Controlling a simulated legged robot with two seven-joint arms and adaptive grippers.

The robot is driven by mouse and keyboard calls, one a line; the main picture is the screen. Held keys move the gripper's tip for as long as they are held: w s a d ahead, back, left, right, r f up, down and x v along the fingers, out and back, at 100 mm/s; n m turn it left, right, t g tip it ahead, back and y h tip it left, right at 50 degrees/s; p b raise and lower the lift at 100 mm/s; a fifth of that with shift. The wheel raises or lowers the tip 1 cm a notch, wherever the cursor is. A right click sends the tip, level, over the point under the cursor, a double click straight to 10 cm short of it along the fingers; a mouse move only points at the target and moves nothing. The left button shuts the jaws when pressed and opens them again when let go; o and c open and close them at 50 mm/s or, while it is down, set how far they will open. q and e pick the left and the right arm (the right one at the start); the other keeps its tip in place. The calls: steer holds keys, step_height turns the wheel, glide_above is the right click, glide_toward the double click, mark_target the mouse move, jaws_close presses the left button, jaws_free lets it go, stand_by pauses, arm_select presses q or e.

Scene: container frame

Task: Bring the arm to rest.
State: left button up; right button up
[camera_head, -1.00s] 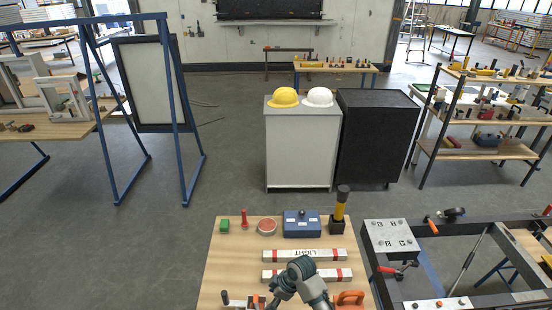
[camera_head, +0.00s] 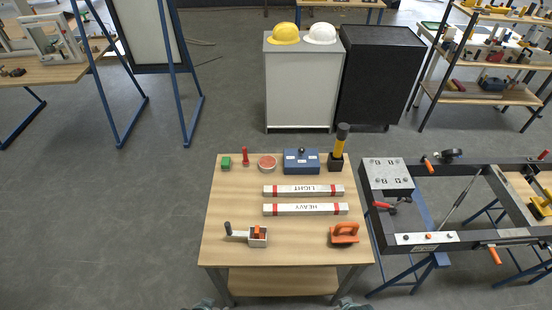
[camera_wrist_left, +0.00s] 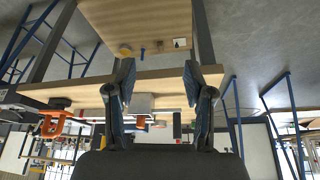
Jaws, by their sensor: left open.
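My left gripper (camera_wrist_left: 159,70) shows in the left wrist view with its two dark fingers well apart. Nothing is between the fingers. A wooden tabletop edge (camera_wrist_left: 75,90) lies beyond them, and an orange-handled tool (camera_wrist_left: 52,122) is to their left. In the head view neither gripper shows, and the wooden table (camera_head: 225,215) is free of my arms. My right gripper is in neither current view.
A black frame (camera_head: 470,235) stands at the right. Open floor (camera_head: 110,225) lies left.

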arm_select(q)
steer(key=s+a+f+g+y+b, duration=0.1)
steer(key=s+f, duration=0.2)
steer(key=f, duration=1.1)
steer(key=s+a+f+g, duration=0.1)
steer(key=s+f, duration=0.1)
steer(key=f, duration=1.3)
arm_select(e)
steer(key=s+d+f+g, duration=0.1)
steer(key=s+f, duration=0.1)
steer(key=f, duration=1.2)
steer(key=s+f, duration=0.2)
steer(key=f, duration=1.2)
arm_select(q)
steer(key=s+a+f+g, duration=0.1)
steer(key=s+a+f, duration=0.2)
steer(key=s+f, duration=1.1)
steer(key=s, duration=0.2)
steer(key=shift+s+f+b, duration=0.35)
steer(key=shift+b, duration=0.05)
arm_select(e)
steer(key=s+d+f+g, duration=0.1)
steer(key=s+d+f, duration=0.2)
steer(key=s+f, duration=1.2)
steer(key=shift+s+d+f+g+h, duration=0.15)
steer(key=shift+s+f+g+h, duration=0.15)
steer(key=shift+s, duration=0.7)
arm_select(q)
steer(key=shift+a, duration=0.1)
